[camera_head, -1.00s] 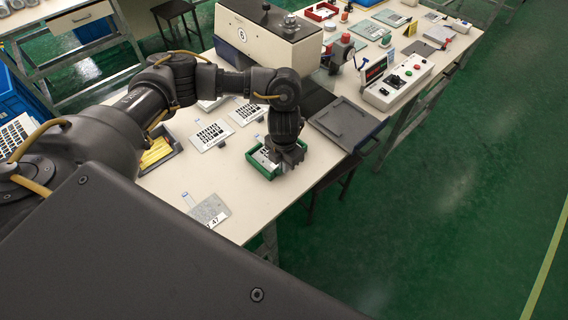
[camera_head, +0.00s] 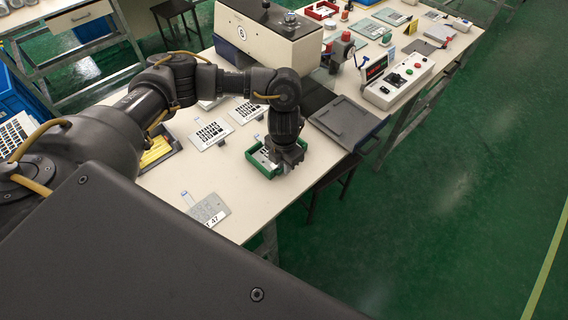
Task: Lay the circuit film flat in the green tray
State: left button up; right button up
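The green tray (camera_head: 250,152) sits on the cream table near its right edge. A pale grey, film-like sheet (camera_head: 262,160) shows inside the tray; my gripper covers part of it, so I cannot tell whether it lies fully flat. My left gripper (camera_head: 287,163) points down over the right part of the tray, very close to the sheet. Its fingertips are hidden, so its opening and any hold on the sheet cannot be made out. My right gripper is not in view.
A grey film (camera_head: 208,209) with a tail lies at the table's front, by a label reading 47. White keypad sheets (camera_head: 210,133) lie behind the tray. A yellow-filled bin (camera_head: 155,152) stands left. A dark flat plate (camera_head: 346,122) and a large machine (camera_head: 262,35) stand beyond.

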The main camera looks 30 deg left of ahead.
pick_arm(q)
jog(key=shift+o, duration=1.2)
notch_tip(320, 180, up, 11)
jog(key=shift+s+f, duration=0.1)
jog(key=shift+f, duration=0.05)
